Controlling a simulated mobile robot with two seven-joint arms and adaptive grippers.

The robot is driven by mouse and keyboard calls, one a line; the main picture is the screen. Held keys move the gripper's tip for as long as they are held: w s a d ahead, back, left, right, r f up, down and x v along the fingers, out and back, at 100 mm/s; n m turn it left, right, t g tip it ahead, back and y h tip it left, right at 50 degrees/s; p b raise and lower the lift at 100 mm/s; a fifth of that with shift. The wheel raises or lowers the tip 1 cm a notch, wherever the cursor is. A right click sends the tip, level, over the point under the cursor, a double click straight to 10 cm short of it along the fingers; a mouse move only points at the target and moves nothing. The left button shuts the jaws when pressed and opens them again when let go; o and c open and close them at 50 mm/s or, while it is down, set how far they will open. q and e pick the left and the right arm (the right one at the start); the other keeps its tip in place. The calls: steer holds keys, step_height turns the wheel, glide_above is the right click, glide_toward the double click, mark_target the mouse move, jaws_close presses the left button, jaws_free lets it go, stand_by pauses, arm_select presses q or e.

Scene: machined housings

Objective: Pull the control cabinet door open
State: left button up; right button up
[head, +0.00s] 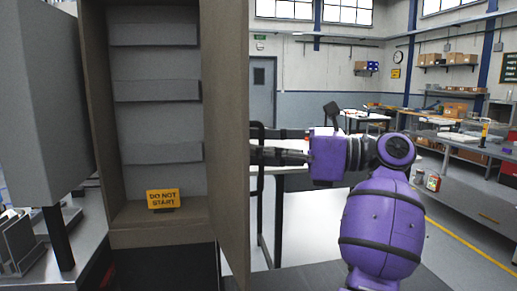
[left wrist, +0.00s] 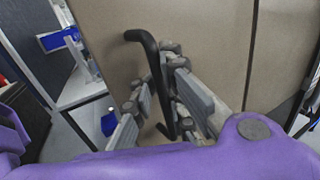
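The control cabinet (head: 158,222) stands at left centre in the head view, with its front uncovered and shelf-like panels inside. Its beige door (head: 228,130) stands wide open on the right, seen nearly edge-on. The black bar handle (head: 258,180) is on the door's outer face. My left gripper (head: 262,154) reaches it from the right. In the left wrist view, the handle (left wrist: 143,37) runs between the fingers of my left gripper (left wrist: 158,75), which look closed around it; contact is partly hidden. My right gripper is in neither view.
A yellow "DO NOT START" sign (head: 163,199) stands on the cabinet floor. A grey box-like body (head: 40,100) stands left of the cabinet. A white table (head: 290,168) is behind my arm. A workbench (head: 470,185) lines the right; open floor lies before it.

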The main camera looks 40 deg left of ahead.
arm_select(q)
steer(key=o, duration=0.4)
steer(key=shift+d+r, duration=0.1)
steer(key=shift+d, duration=0.15)
steer(key=shift+c, duration=0.2)
steer(key=shift+a, duration=0.1)
steer(key=v, duration=1.2)
steer(key=shift+s, duration=0.1)
